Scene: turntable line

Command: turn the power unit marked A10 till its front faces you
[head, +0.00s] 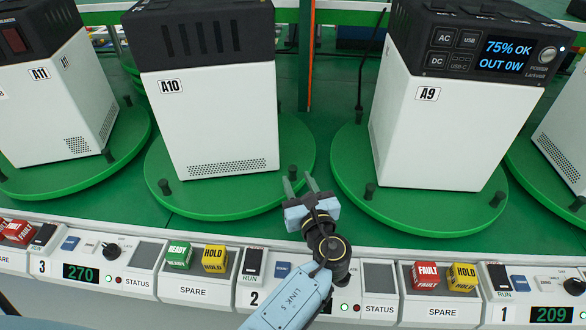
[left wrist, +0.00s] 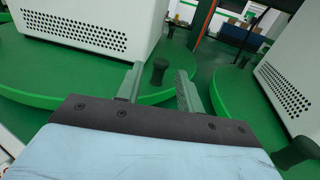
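The power unit marked A10 (head: 220,110) is a white box with a black top, standing on a green turntable (head: 215,205). The side towards me has the label, dark slots and a dotted vent; no display shows on it. Dark pegs stand on the turntable rim, one at left (head: 165,187) and one at right (head: 293,172). My left gripper (head: 299,184) is open at the right rim of this turntable. In the left wrist view the right peg (left wrist: 158,71) appears between its spread fingers; I cannot tell whether they touch it. My right gripper is not in view.
Unit A9 (head: 430,130), with its lit display towards me, stands on the right turntable (head: 430,217). Unit A11 (head: 60,100) stands on the left one. A control panel (head: 193,292) with switches, coloured buttons and number displays runs along the front; my left arm crosses above it.

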